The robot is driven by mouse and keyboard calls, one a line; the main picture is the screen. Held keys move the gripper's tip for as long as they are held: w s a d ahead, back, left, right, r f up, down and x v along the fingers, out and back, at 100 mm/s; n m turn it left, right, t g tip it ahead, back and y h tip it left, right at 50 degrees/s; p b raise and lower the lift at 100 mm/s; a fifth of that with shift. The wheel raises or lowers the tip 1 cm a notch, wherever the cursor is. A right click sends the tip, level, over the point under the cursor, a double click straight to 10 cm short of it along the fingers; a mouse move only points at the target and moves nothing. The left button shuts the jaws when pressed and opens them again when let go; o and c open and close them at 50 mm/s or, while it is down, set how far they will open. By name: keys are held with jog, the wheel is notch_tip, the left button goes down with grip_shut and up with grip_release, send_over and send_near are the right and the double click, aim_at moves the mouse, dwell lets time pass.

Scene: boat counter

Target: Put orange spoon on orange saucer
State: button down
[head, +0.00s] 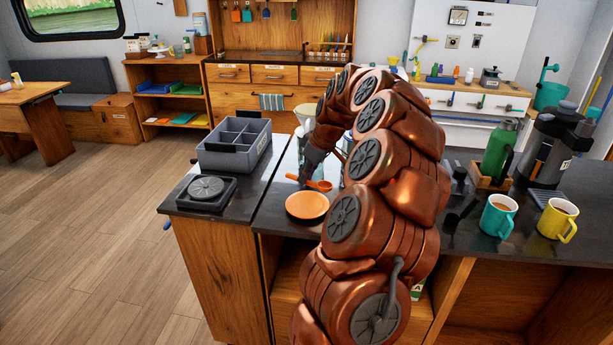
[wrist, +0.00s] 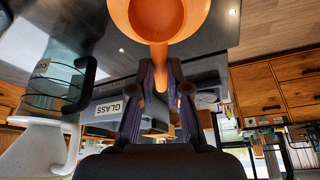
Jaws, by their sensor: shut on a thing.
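The orange saucer (head: 307,206) lies on the dark counter near its front edge. The orange spoon (head: 324,185) is just behind the saucer in the head view, with its round bowl to the right. My gripper (head: 304,180) is shut on the spoon's handle and points down. In the wrist view the handle (wrist: 158,85) stands between the fingers (wrist: 159,100), and the bowl (wrist: 155,22) overlaps a wider orange surface, apparently the saucer (wrist: 197,16). I cannot tell the height of the spoon above the counter.
A grey divided bin (head: 234,150) and a black square item with a round top (head: 207,190) stand left of the saucer. Glass vessels stand behind my gripper, partly hidden by my arm. A teal mug (head: 498,216) and yellow mug (head: 557,220) are far right.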

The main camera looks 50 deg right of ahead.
aim_at(302, 202)
jog(key=shift+f+b, duration=1.75)
jog(key=shift+f, duration=1.1)
jog(key=shift+f+b, duration=0.55)
jog(key=shift+f, duration=0.15)
jog(key=c, duration=1.1)
grip_release()
jog(key=shift+o, duration=0.2)
jog(key=shift+r, duration=0.2)
jog(key=shift+r+p, duration=0.7)
jog(key=shift+r, duration=3.1)
